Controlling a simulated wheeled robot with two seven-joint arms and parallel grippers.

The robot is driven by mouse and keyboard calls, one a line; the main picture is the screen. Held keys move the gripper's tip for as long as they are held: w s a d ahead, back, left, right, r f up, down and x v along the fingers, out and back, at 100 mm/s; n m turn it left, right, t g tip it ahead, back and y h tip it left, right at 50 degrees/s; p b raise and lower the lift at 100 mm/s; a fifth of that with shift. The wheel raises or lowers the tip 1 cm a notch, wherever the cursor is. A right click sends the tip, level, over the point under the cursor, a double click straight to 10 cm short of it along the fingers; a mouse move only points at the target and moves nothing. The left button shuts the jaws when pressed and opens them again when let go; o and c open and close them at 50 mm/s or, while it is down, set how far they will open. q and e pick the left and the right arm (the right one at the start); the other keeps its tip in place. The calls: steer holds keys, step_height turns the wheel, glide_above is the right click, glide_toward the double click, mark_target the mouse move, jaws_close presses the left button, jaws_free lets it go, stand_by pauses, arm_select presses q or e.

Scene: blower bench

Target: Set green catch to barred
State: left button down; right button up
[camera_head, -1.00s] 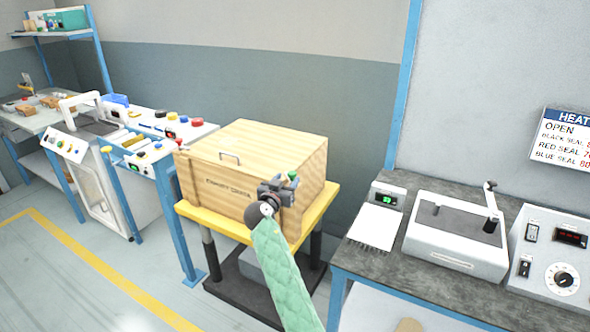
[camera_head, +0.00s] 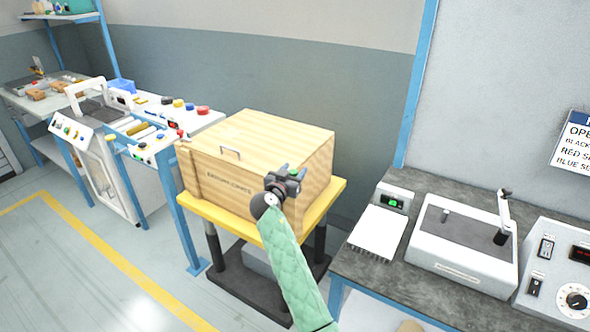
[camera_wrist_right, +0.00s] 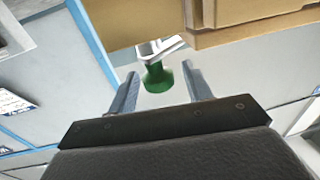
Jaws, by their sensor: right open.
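The green catch (camera_head: 294,172) shows as a small green knob at the right front corner of the wooden crate (camera_head: 215,185). In the right wrist view the green catch (camera_wrist_right: 158,78) is a short flared knob below a pale metal piece on the crate's edge. My right gripper (camera_head: 285,181) is open at that corner. In the right wrist view the fingers of my right gripper (camera_wrist_right: 161,84) stand apart on either side of the knob, with gaps showing. Whether the catch is barred I cannot tell. My left gripper is out of view.
The crate stands on a yellow-topped stand (camera_head: 335,192). To the right, a dark bench (camera_head: 350,262) carries a sealer (camera_head: 465,235) and a control box (camera_head: 560,272). To the left is a white machine (camera_head: 110,170) with coloured buttons. Floor at the left front is clear.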

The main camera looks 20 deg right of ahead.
steer(key=c, duration=1)
steer(key=shift+o, duration=0.2)
steer(key=shift+n+t+y, duration=0.4)
steer(key=shift+y, duration=0.1)
steer(key=shift+n+t+y, duration=0.5)
steer(key=shift+n+y, duration=0.1)
steer(key=shift+y, duration=0.1)
steer(key=shift+n+t+y, duration=0.3)
steer(key=shift+n+y, duration=0.1)
steer(key=shift+y, duration=0.2)
steer(key=n+t+y+p, duration=0.1)
steer(key=n+y+p, duration=0.1)
steer(key=y, duration=0.1)
steer(key=n+t+y+p, duration=0.1)
steer(key=n+y+p, duration=0.1)
steer(key=y, duration=0.1)
steer(key=shift+r, duration=0.1)
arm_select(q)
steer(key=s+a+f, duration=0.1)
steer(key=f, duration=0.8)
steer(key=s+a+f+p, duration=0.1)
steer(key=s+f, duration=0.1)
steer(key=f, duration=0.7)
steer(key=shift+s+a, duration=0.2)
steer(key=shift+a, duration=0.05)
arm_select(e)
steer(key=shift+n+y, duration=0.5)
steer(key=shift+y, duration=0.2)
